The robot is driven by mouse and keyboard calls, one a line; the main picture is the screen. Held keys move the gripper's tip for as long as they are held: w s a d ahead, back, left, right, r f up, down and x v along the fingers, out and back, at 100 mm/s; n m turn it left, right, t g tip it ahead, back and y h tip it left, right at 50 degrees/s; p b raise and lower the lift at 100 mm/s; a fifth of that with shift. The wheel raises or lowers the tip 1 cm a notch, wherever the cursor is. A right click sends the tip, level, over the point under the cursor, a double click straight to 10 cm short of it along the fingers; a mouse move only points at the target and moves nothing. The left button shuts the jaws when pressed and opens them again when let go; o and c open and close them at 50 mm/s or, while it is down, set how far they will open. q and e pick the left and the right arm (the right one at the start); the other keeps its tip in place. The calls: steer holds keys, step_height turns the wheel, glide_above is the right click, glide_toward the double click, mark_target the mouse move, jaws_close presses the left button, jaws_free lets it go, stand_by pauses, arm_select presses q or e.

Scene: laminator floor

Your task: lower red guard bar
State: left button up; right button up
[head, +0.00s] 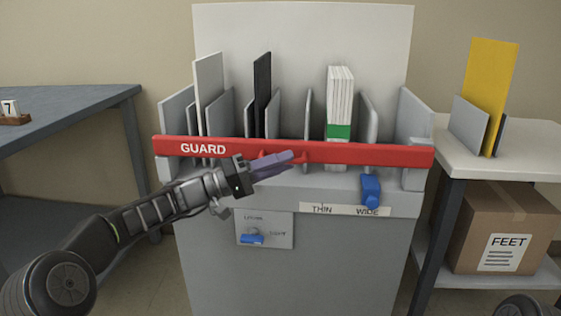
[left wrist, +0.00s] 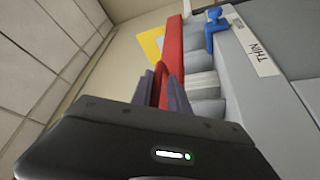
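The red guard bar (head: 365,153), marked GUARD, runs level across the front of the grey rack, in front of its slots. A small red handle (head: 302,156) sticks out near its middle. My left gripper (head: 288,159) reaches in from the left and is at this handle. In the left wrist view, the two grey-purple fingers (left wrist: 162,84) lie on either side of the red handle and look closed on it, with red filling the gap. The guard bar (left wrist: 172,50) stretches away beyond them. The fingers partly hide the handle. My right gripper is not in view.
The rack holds a white panel (head: 209,88), a black panel (head: 262,90) and a white stack with a green band (head: 339,100). Tables flank the rack.

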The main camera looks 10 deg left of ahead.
arm_select(q)
steer(key=shift+o, duration=1.4)
steer(key=shift+f, duration=0.15)
steer(key=shift+o, duration=0.2)
steer(key=shift+a, duration=0.1)
steer(key=p+v, duration=0.1)
steer(key=v, duration=0.6)
steer(key=shift+a+p, duration=0.3)
steer(key=shift+p, duration=0.1)
steer(key=shift+s, duration=0.1)
